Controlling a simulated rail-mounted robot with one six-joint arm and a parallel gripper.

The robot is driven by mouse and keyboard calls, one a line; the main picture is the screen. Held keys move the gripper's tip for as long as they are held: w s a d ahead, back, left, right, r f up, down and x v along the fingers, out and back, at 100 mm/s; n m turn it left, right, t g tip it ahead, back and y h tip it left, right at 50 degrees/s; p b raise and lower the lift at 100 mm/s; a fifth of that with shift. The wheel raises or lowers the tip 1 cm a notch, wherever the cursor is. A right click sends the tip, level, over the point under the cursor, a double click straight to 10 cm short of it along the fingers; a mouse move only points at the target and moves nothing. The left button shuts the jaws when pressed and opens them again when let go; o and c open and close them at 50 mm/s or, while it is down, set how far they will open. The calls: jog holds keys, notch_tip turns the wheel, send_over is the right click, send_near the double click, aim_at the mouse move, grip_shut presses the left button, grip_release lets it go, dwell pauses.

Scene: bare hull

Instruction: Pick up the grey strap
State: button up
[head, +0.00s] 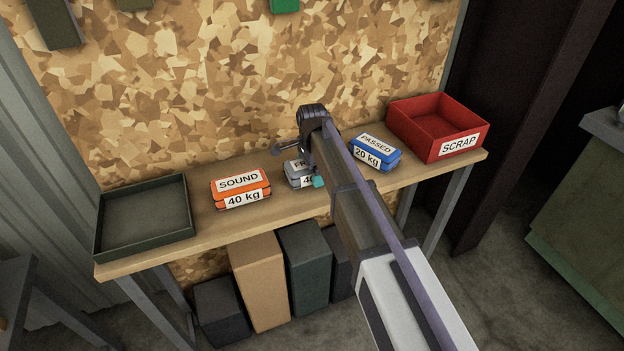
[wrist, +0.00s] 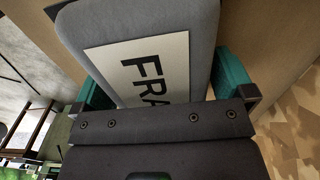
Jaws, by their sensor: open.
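The grey strap (head: 294,181) is a folded bundle with white labels, one starting "FR" and one starting "40". It lies on the bench between the orange and blue bundles, and my arm hides its right part in the head view. In the wrist view the grey strap (wrist: 205,20) fills the middle, its "FRA" label partly cut off by the gripper body. My gripper (wrist: 162,85) is open, with one teal finger on each side of the strap. In the head view my gripper (head: 304,166) is at the strap; I cannot tell if the fingers touch it.
An orange bundle marked SOUND (head: 240,187) lies to the left, and a blue one marked PASSED (head: 374,152) to the right. A dark green tray (head: 100,222) stands at the bench's left end, a red SCRAP bin (head: 417,143) at its right. A speckled board stands behind.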

jog(key=shift+r, duration=0.15)
jog(key=c, duration=1)
notch_tip(320, 180, up, 10)
jog(key=p, duration=1)
jog(key=shift+r+p, duration=0.15)
jog(key=shift+p, duration=0.15)
jog(key=shift+c, duration=0.2)
